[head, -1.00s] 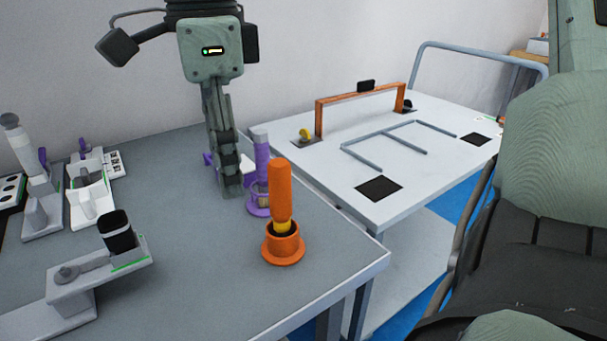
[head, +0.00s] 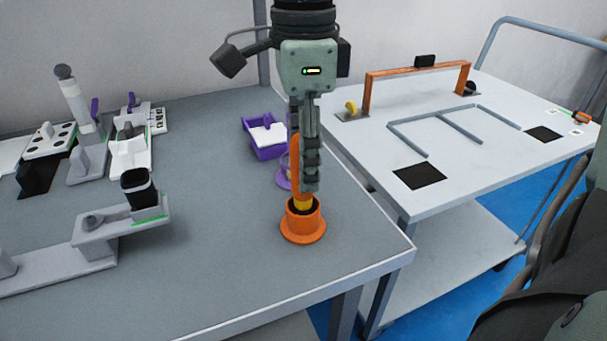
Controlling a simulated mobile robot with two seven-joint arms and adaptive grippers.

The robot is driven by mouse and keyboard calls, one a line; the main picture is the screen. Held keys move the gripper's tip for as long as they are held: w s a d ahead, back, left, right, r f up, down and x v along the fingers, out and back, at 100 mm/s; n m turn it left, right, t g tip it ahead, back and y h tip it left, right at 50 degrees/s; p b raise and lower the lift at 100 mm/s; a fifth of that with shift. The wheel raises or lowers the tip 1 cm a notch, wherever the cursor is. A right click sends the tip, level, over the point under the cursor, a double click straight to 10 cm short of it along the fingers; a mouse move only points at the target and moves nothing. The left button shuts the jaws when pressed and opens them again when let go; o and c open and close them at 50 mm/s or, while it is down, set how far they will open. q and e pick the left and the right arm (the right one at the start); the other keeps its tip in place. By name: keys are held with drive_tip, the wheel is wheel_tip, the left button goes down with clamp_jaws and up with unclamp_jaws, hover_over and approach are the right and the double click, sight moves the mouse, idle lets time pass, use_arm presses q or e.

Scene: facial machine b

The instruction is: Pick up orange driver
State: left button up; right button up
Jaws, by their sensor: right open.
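The orange driver (head: 295,155) stands upright in an orange round holder (head: 303,232) near the table's right edge. Its yellow lower part shows just above the holder. My left gripper is not in view.
A purple holder (head: 284,180) stands close behind the driver, partly hidden, with a purple tray (head: 265,146) beyond it. A grey fixture with a black cup (head: 139,186) stands left. A white cart (head: 455,190) with an orange frame (head: 368,95) stands right.

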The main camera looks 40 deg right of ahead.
drive_tip(key=shift+f, duration=0.95)
drive_tip(key=shift+c, duration=0.2)
clamp_jaws()
